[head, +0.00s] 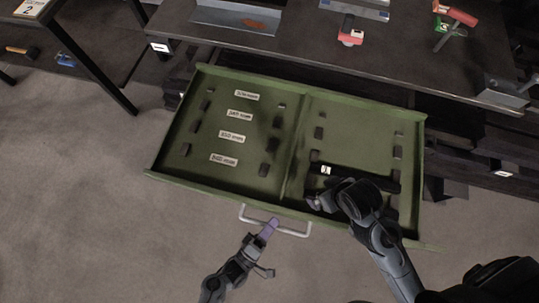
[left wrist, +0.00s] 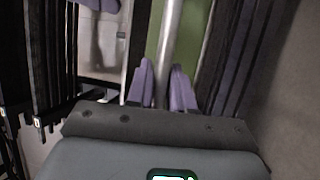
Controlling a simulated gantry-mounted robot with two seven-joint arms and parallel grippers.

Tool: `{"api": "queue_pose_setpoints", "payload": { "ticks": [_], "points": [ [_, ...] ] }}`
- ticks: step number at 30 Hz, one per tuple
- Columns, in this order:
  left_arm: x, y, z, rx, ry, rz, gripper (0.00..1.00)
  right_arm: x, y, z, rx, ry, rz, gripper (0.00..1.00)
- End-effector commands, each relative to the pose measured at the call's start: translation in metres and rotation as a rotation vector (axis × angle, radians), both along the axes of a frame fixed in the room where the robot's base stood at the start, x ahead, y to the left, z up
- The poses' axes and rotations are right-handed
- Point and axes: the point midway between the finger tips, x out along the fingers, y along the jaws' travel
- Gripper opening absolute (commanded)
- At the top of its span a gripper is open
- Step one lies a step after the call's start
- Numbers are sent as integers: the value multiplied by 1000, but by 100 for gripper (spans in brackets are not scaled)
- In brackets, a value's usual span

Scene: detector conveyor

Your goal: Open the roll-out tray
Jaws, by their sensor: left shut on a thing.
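The green roll-out tray (head: 160,160) is pulled well out from under the dark bench in the head view. Its silver handle (head: 291,233) is on the near front wall. My left gripper (head: 268,229) is shut on this handle. In the left wrist view, the handle bar (left wrist: 171,40) runs between the purple fingers (left wrist: 163,88), with green tray surface (left wrist: 153,38) beside it. My right gripper (head: 322,200) is over the right half of the tray; its fingertips are too dark to judge.
The tray has a divider, several labels (head: 246,96) on the left and dark slots. The bench top (head: 300,45) behind holds grey trays, a red-and-white item (head: 350,37) and a red tool (head: 455,15). Grey floor (head: 80,200) is clear at left and in front.

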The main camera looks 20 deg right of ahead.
Motion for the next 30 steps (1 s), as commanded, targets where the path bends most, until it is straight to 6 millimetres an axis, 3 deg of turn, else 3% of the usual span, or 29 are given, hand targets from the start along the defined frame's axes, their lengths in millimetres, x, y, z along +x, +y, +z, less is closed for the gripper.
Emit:
{"api": "queue_pose_setpoints", "payload": {
  "ticks": [10, 11, 14, 24, 30],
  "points": [
    [0, -1, 3, -6, -3, -4, 0, 0, -2, 0, -8, 1, 5, 100],
    [0, -1, 3, -6, -3, -3, 26, 0, -2, 0, -8, 1, 6, 100],
    [0, -1, 2, -5, -3, -3, 41, 0, -2, 0, -8, 1, 6, 100],
    [-1, 1, 0, -1, 0, -1, 42, 0, -2, 0, -7, 1, 5, 100],
    [-12, 17, -3, 1, 3, -2, 42, 0, -1, 4, -4, 0, 3, 100]
  ]
}}
